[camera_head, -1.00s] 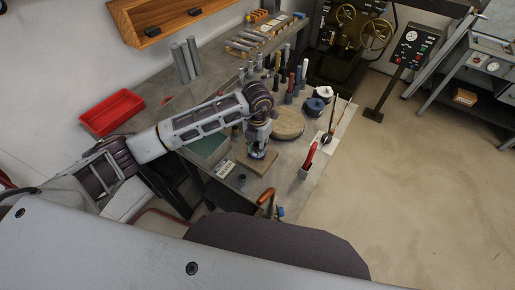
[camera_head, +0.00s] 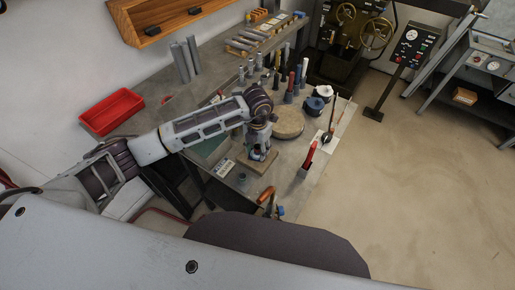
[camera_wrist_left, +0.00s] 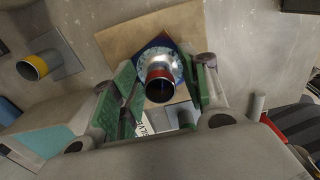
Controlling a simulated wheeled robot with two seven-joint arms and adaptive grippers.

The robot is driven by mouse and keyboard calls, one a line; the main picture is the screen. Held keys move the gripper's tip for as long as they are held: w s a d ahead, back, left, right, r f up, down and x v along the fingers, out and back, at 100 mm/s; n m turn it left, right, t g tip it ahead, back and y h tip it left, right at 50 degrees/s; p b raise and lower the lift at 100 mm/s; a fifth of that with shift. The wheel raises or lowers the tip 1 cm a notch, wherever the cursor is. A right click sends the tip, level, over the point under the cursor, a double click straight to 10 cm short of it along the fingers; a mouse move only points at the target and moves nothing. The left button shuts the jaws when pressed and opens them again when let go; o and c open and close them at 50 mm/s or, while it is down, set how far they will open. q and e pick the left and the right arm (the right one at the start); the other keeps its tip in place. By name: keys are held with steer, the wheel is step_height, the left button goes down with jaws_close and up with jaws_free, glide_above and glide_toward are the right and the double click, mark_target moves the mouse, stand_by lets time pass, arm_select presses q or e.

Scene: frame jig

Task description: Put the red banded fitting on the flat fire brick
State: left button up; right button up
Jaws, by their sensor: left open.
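The red banded fitting (camera_wrist_left: 160,78) is a short metal pipe piece with a red band around its dark open end, seen in the left wrist view. A dark blue square base shows under it. It stands over the tan flat fire brick (camera_wrist_left: 118,42) and appears to rest on it. The brick also shows in the head view (camera_head: 268,168) on the bench. My left gripper (camera_head: 258,154) is open, its green-padded fingers on either side of the fitting. Whether the pads touch it is hard to tell. My right gripper is not in view.
A yellow banded fitting (camera_wrist_left: 34,68) stands on a grey plate left of the brick. A round tan disc (camera_head: 288,123) and several upright bottles and tools stand behind. A red tool (camera_head: 308,158) stands right of the brick, and an orange-handled tool (camera_head: 266,194) lies in front.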

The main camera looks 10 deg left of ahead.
mark_target(258, 146)
arm_select(q)
steer(key=shift+r, duration=0.15)
step_height(258, 146, up, 12)
steer(key=b, duration=0.1)
steer(key=shift+b, duration=0.35)
stand_by(0.5)
steer(key=shift+c, duration=0.3)
stand_by(1.1)
